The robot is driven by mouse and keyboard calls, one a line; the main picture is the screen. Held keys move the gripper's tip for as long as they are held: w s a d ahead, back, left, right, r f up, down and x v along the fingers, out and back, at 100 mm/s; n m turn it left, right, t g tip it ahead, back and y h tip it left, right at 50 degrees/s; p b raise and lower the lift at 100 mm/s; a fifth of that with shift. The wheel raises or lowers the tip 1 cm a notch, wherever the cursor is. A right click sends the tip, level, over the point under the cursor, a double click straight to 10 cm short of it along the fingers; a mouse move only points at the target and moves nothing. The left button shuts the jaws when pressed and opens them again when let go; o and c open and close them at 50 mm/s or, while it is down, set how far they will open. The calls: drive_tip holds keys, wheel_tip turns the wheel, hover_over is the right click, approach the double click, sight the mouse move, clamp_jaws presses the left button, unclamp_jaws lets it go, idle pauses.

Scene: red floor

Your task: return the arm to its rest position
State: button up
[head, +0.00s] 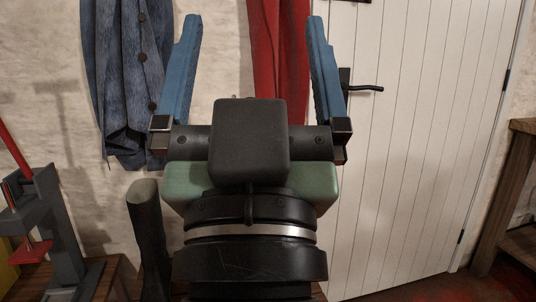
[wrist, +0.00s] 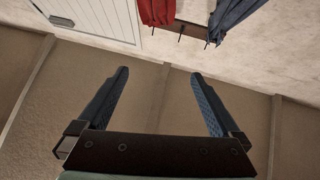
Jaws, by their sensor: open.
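My gripper (head: 254,75) is raised in front of the head camera, its two blue fingers wide apart and pointing up. Nothing is between the fingers. In the wrist view my gripper (wrist: 160,100) is also open and empty, with the ceiling behind it. My arm's dark wrist links fill the lower middle of the head view and hide what lies behind them.
A blue denim garment (head: 128,75) and a red garment (head: 278,50) hang on the wall behind my gripper. A white door (head: 420,150) with a dark handle is at right. A wooden table (head: 505,200) stands at far right. A grey and red tool (head: 45,230) stands at left.

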wheel_tip(320, 180, up, 41)
drive_tip(key=s+t+p, duration=0.1)
drive_tip(key=s+p, duration=0.1)
drive_tip(key=p, duration=3.5)
drive_tip(key=shift+s+d+p, duration=0.25)
drive_tip(key=shift+d+p, duration=0.15)
drive_tip(key=shift+d, duration=0.05)
